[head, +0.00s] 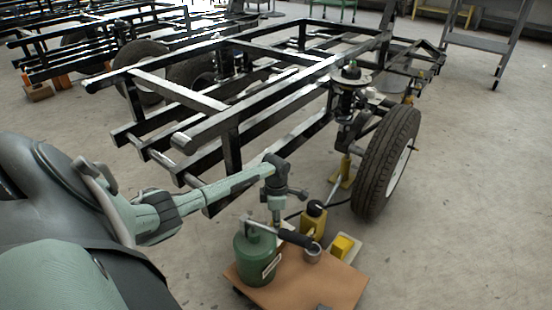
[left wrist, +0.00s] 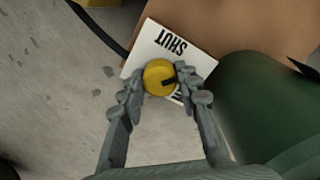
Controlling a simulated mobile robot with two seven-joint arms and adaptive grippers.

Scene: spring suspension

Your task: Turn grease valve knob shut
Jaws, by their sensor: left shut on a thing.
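A second label is mostly hidden by the right finger. My left gripper (left wrist: 164,82) is shut on the knob, one finger on each side. In the head view my left gripper (head: 277,218) points down behind the green canister, and the knob is hidden there. My right gripper is not in view.
A green canister (head: 256,262) stands close beside the gripper on a brown board (head: 300,292). A yellow bottle (head: 313,222) and yellow block (head: 343,247) are nearby. A black frame (head: 230,150) with a wheel (head: 385,165) stands behind. The floor at right is clear.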

